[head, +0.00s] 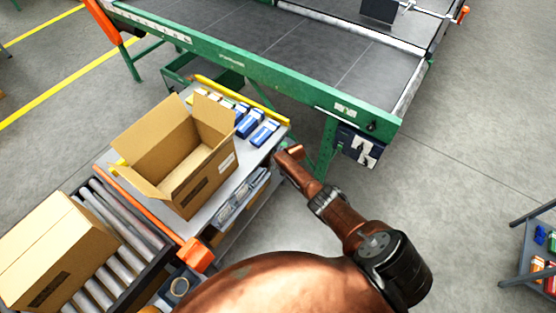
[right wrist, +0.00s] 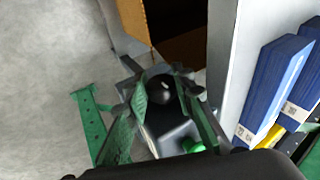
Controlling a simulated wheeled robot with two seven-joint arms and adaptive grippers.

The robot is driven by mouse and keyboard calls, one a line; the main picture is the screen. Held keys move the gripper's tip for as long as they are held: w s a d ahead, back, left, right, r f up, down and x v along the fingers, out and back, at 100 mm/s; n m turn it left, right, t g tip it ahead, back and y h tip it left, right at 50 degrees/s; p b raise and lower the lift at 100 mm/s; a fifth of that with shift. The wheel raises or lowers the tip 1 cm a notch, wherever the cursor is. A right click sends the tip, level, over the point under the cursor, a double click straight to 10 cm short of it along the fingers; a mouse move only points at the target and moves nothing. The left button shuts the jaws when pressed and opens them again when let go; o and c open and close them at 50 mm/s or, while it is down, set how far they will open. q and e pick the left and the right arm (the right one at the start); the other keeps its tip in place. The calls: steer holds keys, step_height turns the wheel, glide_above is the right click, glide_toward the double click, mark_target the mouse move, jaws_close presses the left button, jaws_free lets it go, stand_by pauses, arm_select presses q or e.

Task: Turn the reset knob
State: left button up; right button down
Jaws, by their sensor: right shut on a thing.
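The reset knob (right wrist: 161,89) is a black rounded knob with a small white mark, seen in the right wrist view. It sits on a grey box (right wrist: 166,137) that also carries a green button (right wrist: 193,146). My right gripper (right wrist: 163,100) is shut on the knob, with one finger on each side of it. In the head view my right gripper (head: 287,152) is at the right end of the packing table, below the green conveyor frame; the knob is hidden there. My left gripper is not in view.
An open carton (head: 182,158) and blue boxes (head: 264,133) stand on the packing table close to my right gripper. The green conveyor (head: 240,62) runs behind. A closed carton (head: 55,250) sits on rollers at left.

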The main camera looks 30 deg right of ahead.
steer(key=shift+w+r, duration=0.1)
stand_by(0.3)
steer(key=c, duration=1.8)
jaws_free()
steer(key=shift+o, duration=0.7)
steer(key=shift+s+a+r, duration=0.1)
steer(key=shift+s+r, duration=0.25)
steer(key=v, duration=1.1)
steer(key=shift+w, duration=0.25)
